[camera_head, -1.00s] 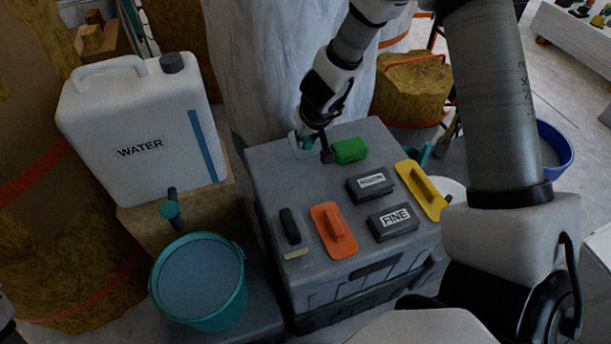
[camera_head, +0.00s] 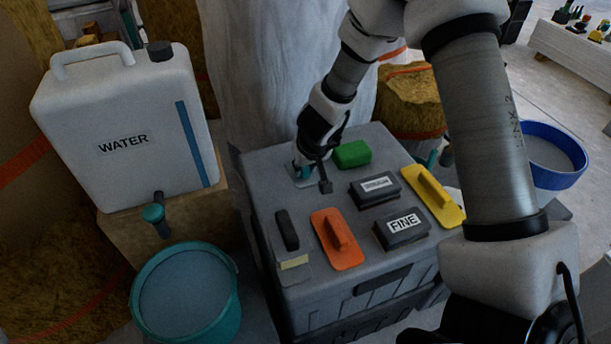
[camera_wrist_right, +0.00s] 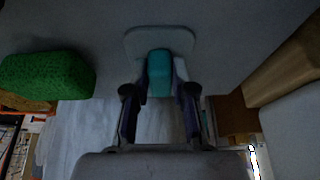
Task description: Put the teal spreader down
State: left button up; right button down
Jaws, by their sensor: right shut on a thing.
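The teal spreader has a teal handle and a pale flat plate (camera_wrist_right: 160,40). My right gripper (camera_head: 307,170) is shut on the handle (camera_wrist_right: 159,75), which sits between its two fingers in the wrist view. In the head view the spreader (camera_head: 299,173) is at the back left part of the grey toolbox lid (camera_head: 330,190), mostly hidden by the gripper. The plate looks flat and at or very close to the lid; I cannot tell whether it touches. My left gripper is not in view.
On the lid are a green sponge (camera_head: 352,154), two dark blocks, one marked FINE (camera_head: 402,226), an orange float (camera_head: 337,238), a yellow float (camera_head: 434,195) and a black-handled tool (camera_head: 287,230). A water canister (camera_head: 130,125) and teal bucket (camera_head: 140,275) stand left.

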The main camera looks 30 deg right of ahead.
jog(key=c, duration=1)
grip_release()
jog(key=shift+s+f, duration=0.1)
jog(key=shift+f+b, duration=0.35)
jog(key=shift+b, duration=0.15)
jog(key=p+v, duration=0.5)
jog(key=v, duration=0.3)
jog(key=shift+p, duration=0.3)
